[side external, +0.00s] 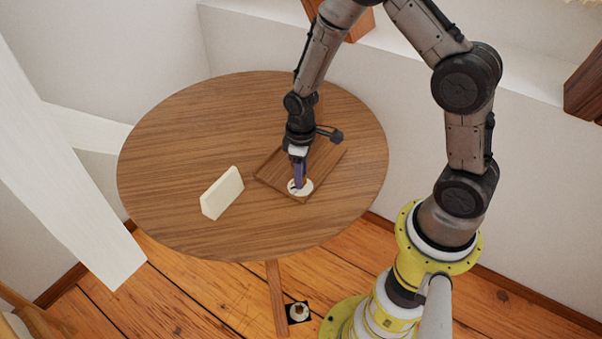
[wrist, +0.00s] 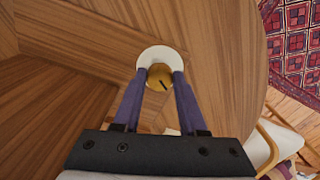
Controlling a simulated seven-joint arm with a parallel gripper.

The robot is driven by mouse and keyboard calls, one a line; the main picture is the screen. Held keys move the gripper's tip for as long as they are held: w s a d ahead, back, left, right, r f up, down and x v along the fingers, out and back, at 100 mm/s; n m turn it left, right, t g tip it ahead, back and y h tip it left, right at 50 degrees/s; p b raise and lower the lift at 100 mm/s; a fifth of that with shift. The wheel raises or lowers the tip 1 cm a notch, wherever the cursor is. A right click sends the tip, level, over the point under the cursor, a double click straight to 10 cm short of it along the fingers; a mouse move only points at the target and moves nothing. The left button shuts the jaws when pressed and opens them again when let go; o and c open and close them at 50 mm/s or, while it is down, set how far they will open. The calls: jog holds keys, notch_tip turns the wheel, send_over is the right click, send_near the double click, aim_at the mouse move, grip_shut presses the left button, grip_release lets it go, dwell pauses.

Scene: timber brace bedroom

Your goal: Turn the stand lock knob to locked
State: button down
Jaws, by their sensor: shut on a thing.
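The stand lock knob (wrist: 159,76) is a round brass-coloured knob with a dark pointer line, set on a white disc (wrist: 161,54). In the wrist view the pointer line slants toward the lower right. In the side view the white disc (side external: 306,187) lies at the near corner of a wooden tray-like stand (side external: 323,160) on the round table. My gripper (wrist: 159,80) points down with its two purple fingers closed on either side of the knob. In the side view my gripper (side external: 298,186) hides the knob. No lock markings are readable.
A cream block (side external: 222,193) stands on the round wooden table (side external: 170,150), left of the stand and apart from it. The table's left and back areas are clear. A white sloping timber (side external: 60,150) rises at the left, outside the table.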

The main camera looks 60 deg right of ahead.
jog(key=n, duration=0.6)
jog(key=shift+r, duration=0.1)
dwell(0.5)
jog(key=shift+c, duration=2.2)
grip_release()
notch_tip(320, 180, up, 14)
